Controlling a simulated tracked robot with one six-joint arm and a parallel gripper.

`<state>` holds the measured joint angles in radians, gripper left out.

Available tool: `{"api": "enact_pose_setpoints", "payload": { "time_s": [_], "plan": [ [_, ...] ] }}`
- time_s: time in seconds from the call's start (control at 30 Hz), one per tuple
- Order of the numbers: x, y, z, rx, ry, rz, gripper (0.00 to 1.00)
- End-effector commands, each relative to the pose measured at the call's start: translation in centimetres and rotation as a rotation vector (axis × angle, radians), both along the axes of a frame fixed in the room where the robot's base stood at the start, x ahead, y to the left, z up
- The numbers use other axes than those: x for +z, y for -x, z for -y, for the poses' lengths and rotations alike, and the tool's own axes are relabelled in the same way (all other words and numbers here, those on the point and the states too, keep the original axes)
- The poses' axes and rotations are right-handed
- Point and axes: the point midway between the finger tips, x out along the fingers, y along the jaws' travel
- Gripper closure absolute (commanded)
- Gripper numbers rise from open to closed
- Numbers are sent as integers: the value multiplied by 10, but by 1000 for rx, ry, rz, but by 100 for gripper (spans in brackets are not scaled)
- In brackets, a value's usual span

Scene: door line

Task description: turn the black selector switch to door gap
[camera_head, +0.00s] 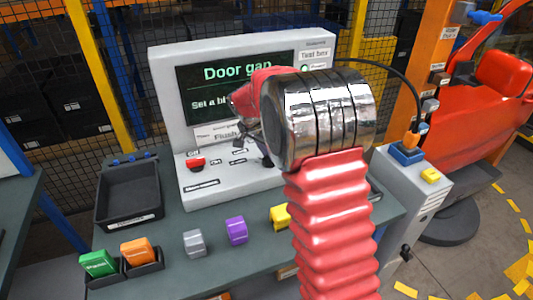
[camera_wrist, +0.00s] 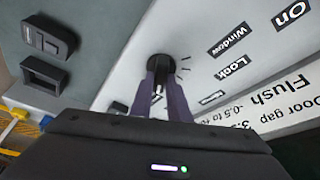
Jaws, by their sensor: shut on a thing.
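The black selector switch (camera_wrist: 159,66) is a round knob on the grey console (camera_head: 170,75), seen in the wrist view between my fingertips. My gripper (camera_wrist: 160,88) is shut on it, with one dark finger on each side. I cannot tell which label the knob points at. In the head view my gripper (camera_head: 246,133) is at the console front, and my arm hides much of that area. The screen (camera_head: 230,90) reads "Door gap", with a line below partly covered.
A red button (camera_head: 195,163) is on the console's left. A black tray (camera_head: 130,190) stands left on the bench. Green (camera_head: 98,263), orange (camera_head: 138,250), grey (camera_head: 194,243), purple (camera_head: 236,230) and yellow (camera_head: 280,216) blocks line the front. A red car door (camera_head: 500,110) is at right.

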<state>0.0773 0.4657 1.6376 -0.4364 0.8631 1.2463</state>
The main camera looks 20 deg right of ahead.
Motion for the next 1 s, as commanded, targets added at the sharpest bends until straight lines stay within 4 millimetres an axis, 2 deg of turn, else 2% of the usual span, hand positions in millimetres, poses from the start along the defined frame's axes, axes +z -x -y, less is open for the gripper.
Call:
{"api": "enact_pose_setpoints", "payload": {
  "time_s": [0.07, 0.1, 0.37, 0.73, 0.87, 1.0],
  "plan": [
    [-3, 2, -3, 0, -5, -7, 100],
    [-3, 2, -3, 0, -5, -7, 84],
    [-2, 1, -2, 0, -3, -3, 66],
    [4, 1, -3, 1, -2, 1, 66],
    [16, 3, -7, 1, -2, 1, 66],
    [36, 7, -14, 1, -2, 2, 66]
  ]
}}
